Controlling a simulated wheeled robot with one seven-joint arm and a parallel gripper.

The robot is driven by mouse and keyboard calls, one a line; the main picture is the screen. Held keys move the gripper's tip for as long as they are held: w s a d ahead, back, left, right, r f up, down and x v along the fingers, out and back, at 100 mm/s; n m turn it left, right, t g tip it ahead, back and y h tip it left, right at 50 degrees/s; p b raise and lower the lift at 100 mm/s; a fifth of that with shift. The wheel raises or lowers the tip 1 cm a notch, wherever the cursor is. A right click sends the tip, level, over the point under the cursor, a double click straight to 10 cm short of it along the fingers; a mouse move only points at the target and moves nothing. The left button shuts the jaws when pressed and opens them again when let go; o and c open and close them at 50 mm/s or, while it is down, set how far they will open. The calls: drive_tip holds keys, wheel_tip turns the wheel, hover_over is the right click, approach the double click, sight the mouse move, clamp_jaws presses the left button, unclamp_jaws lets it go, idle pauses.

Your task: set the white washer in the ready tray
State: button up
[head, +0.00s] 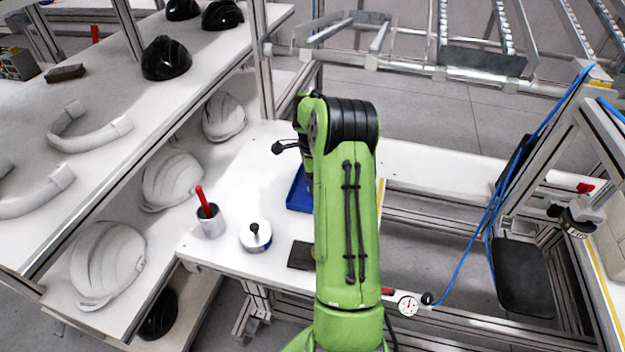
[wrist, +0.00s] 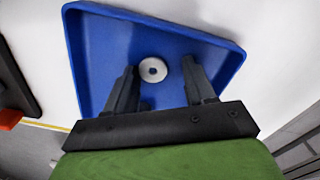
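The white washer (wrist: 152,79) is a pale ring with a small hole. In the wrist view it appears to lie flat on the floor of the blue tray (wrist: 95,45). The tray also shows in the head view (head: 297,198), partly hidden behind my green arm. My gripper (wrist: 159,66) is over the tray with its two dark fingers apart, one on each side of the washer. A gap shows between the washer and each finger. The washer is hidden in the head view, and the fingertips cannot be made out there.
On the white table, a grey cup (head: 211,222) with a red-handled tool and a round white tin (head: 255,236) stand left of the tray. A dark flat block (head: 302,255) lies nearer. Shelves with white helmet shells (head: 107,262) stand at the left.

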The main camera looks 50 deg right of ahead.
wheel_tip(320, 180, up, 12)
drive_tip(key=p, duration=0.3)
drive_tip(key=a+r+n+t+h, duration=0.1)
drive_tip(key=a+r+n, duration=0.6)
drive_tip(key=a+r, duration=0.3)
drive_tip(key=s+a+r+n+t+h, duration=0.1)
drive_tip(key=s+a+r+n, duration=0.15)
drive_tip(key=a, duration=0.25)
drive_tip(key=s+a+r+n, duration=0.1)
drive_tip(key=s+a+n, duration=0.2)
drive_tip(key=a+n, duration=0.15)
drive_tip(key=s+a+n+t, duration=0.1)
drive_tip(key=s+a+n, duration=0.2)
drive_tip(key=s+a, duration=0.1)
drive_tip(key=s+a+f+n+t+y, duration=0.1)
drive_tip(key=s+a+n, duration=0.3)
drive_tip(key=s, duration=0.1)
drive_tip(key=s+a+f+n+t+y, duration=0.1)
drive_tip(key=s+a+n, duration=0.3)
drive_tip(key=s, duration=0.1)
drive_tip(key=shift+f+t, duration=0.25)
drive_tip(key=shift+t, duration=0.05)
